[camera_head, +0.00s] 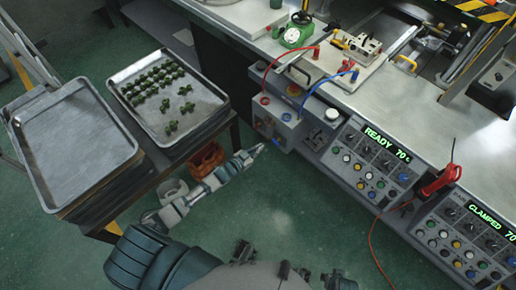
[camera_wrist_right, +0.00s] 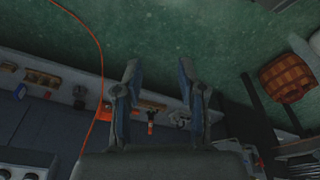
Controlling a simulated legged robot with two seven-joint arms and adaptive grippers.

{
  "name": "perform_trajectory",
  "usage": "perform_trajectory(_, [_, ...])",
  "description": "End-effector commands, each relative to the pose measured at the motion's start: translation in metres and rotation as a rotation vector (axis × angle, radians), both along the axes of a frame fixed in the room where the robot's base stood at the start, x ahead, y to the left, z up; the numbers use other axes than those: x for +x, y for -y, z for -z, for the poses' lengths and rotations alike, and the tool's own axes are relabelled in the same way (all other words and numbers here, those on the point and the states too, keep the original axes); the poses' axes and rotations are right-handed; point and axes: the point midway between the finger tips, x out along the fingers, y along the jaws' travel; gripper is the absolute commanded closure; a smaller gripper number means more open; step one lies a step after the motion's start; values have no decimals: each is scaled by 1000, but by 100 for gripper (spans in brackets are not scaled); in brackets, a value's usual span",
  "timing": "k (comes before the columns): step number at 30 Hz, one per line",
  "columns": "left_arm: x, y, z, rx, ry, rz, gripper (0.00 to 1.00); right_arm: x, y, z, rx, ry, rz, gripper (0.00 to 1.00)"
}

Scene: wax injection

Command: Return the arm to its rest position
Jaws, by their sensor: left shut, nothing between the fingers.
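My left arm (camera_head: 207,188) reaches in from the lower left of the head view. Its gripper (camera_head: 258,149) is shut and empty. It hangs over the green floor, between the tray stand and the machine's front panel. My right gripper (camera_wrist_right: 158,72) shows in the right wrist view with two fingers spread apart and nothing between them. It is not clearly seen in the head view.
An empty metal tray (camera_head: 62,137) and a tray (camera_head: 205,101) with several dark green pieces lie at left. The machine's control panel (camera_head: 368,165) reads READY and CLAMPED. A red-handled tool (camera_head: 437,181) trails an orange cable. Green floor (camera_head: 300,215) is open below.

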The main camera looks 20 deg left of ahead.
Motion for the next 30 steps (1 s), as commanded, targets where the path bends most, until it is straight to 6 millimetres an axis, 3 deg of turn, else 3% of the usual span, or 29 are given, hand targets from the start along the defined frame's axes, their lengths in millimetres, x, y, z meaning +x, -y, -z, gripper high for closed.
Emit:
perform_trajectory(11, [-1, 0, 1, 1, -5, -2, 100, 1, 0, -1, 0, 2, 1, 60])
perform_trajectory(13, [-8, 1, 11, 6, -36, -13, 100, 3, 0, -2, 0, 7, 0, 60])
perform_trajectory(16, [-34, 3, 42, 27, -142, -53, 100, -2, -1, 19, -1, -12, -3, 60])
perform_trajectory(20, [-104, 8, 107, 78, -387, -128, 100, -6, -1, 49, -2, -20, -6, 60])
perform_trajectory(24, [-204, 16, 169, 137, -684, -186, 100, -16, 1, 83, -3, -30, -10, 60])
perform_trajectory(27, [-274, 22, 196, 169, -870, -206, 100, -25, 2, 103, -5, -37, -12, 60])
perform_trajectory(30, [-330, 28, 211, 192, -1014, -213, 100, -33, 4, 117, -5, -43, -14, 60])
